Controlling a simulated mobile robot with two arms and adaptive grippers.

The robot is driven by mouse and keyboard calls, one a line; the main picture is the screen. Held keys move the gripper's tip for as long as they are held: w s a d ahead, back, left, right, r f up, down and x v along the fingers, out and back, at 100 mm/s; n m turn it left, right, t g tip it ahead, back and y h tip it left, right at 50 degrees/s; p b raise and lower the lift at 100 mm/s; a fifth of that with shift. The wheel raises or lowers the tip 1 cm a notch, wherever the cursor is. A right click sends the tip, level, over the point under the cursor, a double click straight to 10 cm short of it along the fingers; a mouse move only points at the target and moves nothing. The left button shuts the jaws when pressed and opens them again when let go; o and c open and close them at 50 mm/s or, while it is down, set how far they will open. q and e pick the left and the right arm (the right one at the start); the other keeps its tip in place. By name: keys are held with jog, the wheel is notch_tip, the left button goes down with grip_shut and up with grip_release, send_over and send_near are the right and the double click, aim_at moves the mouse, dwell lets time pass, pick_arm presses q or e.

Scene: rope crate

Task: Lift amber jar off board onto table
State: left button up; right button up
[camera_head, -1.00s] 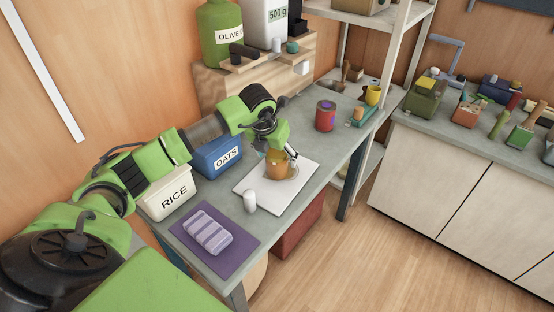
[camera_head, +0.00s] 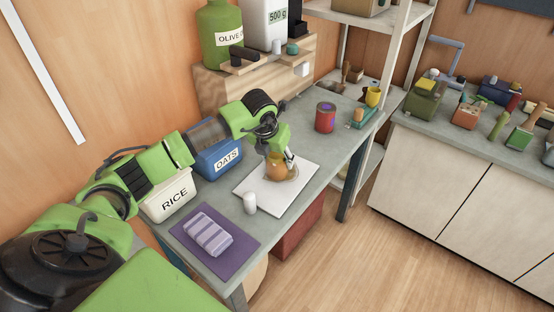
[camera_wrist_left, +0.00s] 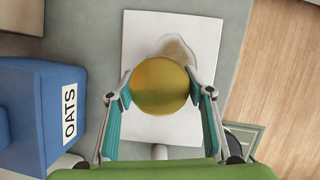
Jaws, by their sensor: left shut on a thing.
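The amber jar (camera_head: 276,166) is over the white board (camera_head: 298,191) on the grey table (camera_head: 330,153). My left gripper (camera_head: 281,160) is shut on the amber jar from above. In the left wrist view the jar's round amber top (camera_wrist_left: 160,86) sits between the two teal fingers, with the board (camera_wrist_left: 138,30) below it. A brownish ring or stain (camera_wrist_left: 183,50) shows on the board beside the jar. I cannot tell whether the jar's base touches the board. My right gripper is not in view.
A white cylinder (camera_head: 250,203) stands at the board's near left corner. The OATS bin (camera_head: 218,158) and RICE bin (camera_head: 168,194) are left of the board. A purple mat (camera_head: 225,250) holds a striped cloth (camera_head: 208,236). A red can (camera_head: 325,117) stands beyond the board.

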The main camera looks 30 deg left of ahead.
pick_arm(q)
jog(key=shift+r+p, duration=0.3)
jog(key=shift+r, duration=0.4)
jog(key=p+v, duration=0.2)
jog(key=shift+w+a+r, duration=0.1)
jog(key=shift+r, duration=0.35)
jog(key=s+r+p, duration=0.1)
jog(key=s+r, duration=0.7)
jog(key=s, duration=0.5)
jog(key=shift+s+r, duration=0.25)
jog(key=shift+d+f, duration=0.1)
jog(key=shift+d, duration=0.15)
